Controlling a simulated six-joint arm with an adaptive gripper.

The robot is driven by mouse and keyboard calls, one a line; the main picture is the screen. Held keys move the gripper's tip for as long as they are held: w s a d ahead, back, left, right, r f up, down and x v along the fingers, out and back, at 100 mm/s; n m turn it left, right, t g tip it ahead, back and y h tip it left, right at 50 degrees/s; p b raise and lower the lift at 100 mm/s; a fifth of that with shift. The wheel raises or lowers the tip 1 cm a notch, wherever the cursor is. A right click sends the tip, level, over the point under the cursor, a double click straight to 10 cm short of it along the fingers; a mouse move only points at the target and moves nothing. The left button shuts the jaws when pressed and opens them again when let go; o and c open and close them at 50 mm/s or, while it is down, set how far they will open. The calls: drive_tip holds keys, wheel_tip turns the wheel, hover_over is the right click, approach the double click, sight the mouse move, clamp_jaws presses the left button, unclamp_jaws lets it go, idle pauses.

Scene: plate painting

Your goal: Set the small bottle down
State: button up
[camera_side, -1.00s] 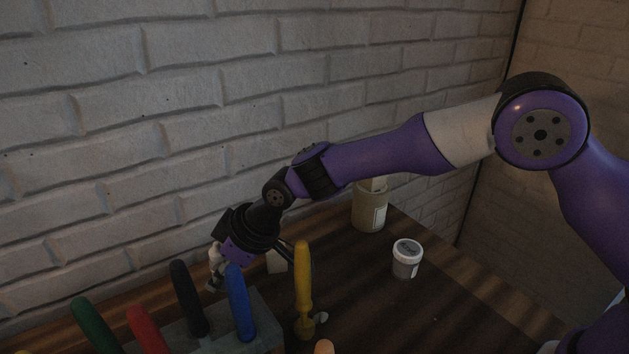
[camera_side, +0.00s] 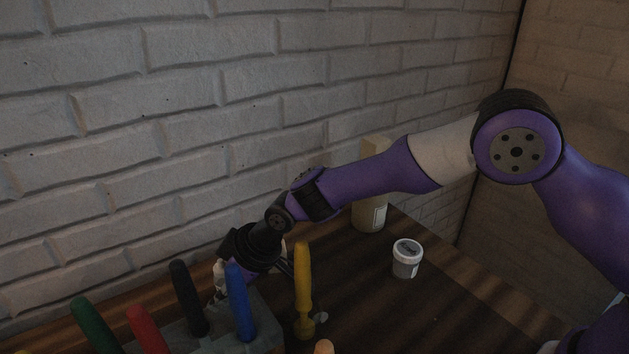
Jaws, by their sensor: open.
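A small white lidded bottle or jar (camera_side: 407,259) stands upright on the dark wooden table (camera_side: 450,310), to the right of and well apart from my gripper. My gripper (camera_side: 284,267) is low over the left part of the table, behind the tool handles. Its jaws are open, but its fingertips are mostly hidden by the wrist and the handles. A pale edge shows just behind my wrist; whether it is another small bottle I cannot tell.
A tall pale bottle (camera_side: 371,217) stands behind my forearm. A grey rack (camera_side: 265,327) with blue, black, red and green handles is at the front left, close to my gripper. A yellow-handled tool (camera_side: 303,285) stands beside it. A brick wall (camera_side: 150,130) rises behind.

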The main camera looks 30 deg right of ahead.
drive_tip(key=shift+s+d+r, duration=0.1)
drive_tip(key=shift+r, duration=0.45)
drive_tip(key=s+d+r+m+t+h, duration=0.1)
drive_tip(key=s+d+r+m, duration=0.1)
drive_tip(key=s+d+r, duration=0.45)
drive_tip(key=s+d+r+m+h, duration=0.1)
drive_tip(key=s+d+r, duration=0.2)
drive_tip(key=d+r, duration=0.65)
drive_tip(key=s+d+m+h, duration=0.2)
drive_tip(key=s+d+m, duration=0.3)
drive_tip(key=s+d, duration=0.7)
drive_tip(key=shift+f+m+h, duration=0.3)
drive_tip(key=shift+m, duration=0.1)
drive_tip(key=shift+d, duration=0.1)
